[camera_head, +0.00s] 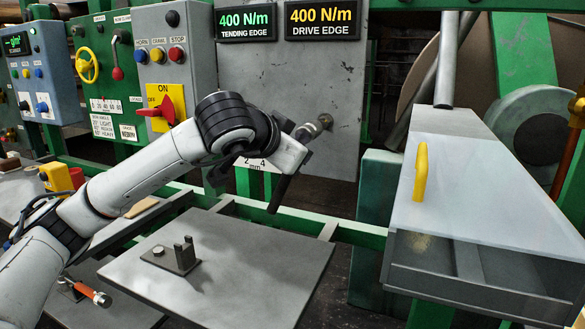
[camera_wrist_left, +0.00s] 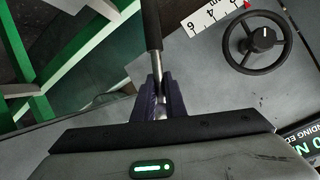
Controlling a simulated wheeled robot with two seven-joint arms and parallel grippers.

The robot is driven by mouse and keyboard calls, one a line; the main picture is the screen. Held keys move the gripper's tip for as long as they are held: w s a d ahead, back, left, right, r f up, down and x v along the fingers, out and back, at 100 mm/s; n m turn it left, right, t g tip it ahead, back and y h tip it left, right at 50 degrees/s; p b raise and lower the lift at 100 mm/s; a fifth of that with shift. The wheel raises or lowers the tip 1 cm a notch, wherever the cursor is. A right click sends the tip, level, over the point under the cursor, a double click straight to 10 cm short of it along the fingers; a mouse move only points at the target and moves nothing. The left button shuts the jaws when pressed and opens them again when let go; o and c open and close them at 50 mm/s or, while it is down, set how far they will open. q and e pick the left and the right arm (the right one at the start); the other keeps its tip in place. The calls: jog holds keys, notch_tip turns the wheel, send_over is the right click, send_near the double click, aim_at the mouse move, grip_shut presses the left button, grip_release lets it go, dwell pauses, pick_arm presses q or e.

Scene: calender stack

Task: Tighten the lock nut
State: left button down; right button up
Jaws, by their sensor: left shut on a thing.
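My left gripper (camera_head: 291,168) is in front of the grey panel, its fingertips partly hidden in the head view. In the left wrist view it (camera_wrist_left: 157,105) is shut on the metal shaft of a tool with a black handle (camera_wrist_left: 152,25). In the head view the black handle (camera_head: 278,194) points down. A round metal fitting (camera_head: 325,121) on the panel, perhaps the lock nut, is close to the upper end of my wrist; I cannot tell whether the tool touches it. A black handwheel (camera_wrist_left: 265,42) shows beside a white mm scale (camera_wrist_left: 213,20).
A grey plate (camera_head: 225,265) with a small forked holder (camera_head: 178,256) lies below. A grey box (camera_head: 490,210) with a yellow handle (camera_head: 420,172) stands at the right. Control boxes (camera_head: 170,60) stand at the upper left. An orange-handled tool (camera_head: 95,294) is at the lower left.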

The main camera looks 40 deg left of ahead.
pick_arm(q)
jog(key=shift+w+d+n+t+h+b, duration=0.2)
jog(key=shift+w+n+h+b, duration=0.35)
jog(key=shift+w+n+b, duration=0.2)
jog(key=shift+w+d+n+t+h+b, duration=0.15)
jog(key=shift+w+n+h+b, duration=0.35)
jog(key=shift+w+n+b, duration=0.3)
jog(key=shift+w+d+n+t+h+b, duration=0.2)
jog(key=shift+w+n+h+b, duration=0.4)
jog(key=shift+b, duration=0.25)
pick_arm(e)
jog(key=shift+y, duration=0.3)
jog(key=shift+w+a+f, duration=0.35)
jog(key=shift+a+f, duration=0.2)
jog(key=shift+f, duration=0.3)
jog(key=shift+w+a+f, duration=0.3)
jog(key=shift+a+f, duration=0.25)
jog(key=shift+f, duration=0.25)
pick_arm(q)
jog(key=shift+f, duration=0.1)
pick_arm(e)
jog(key=shift+r, duration=0.25)
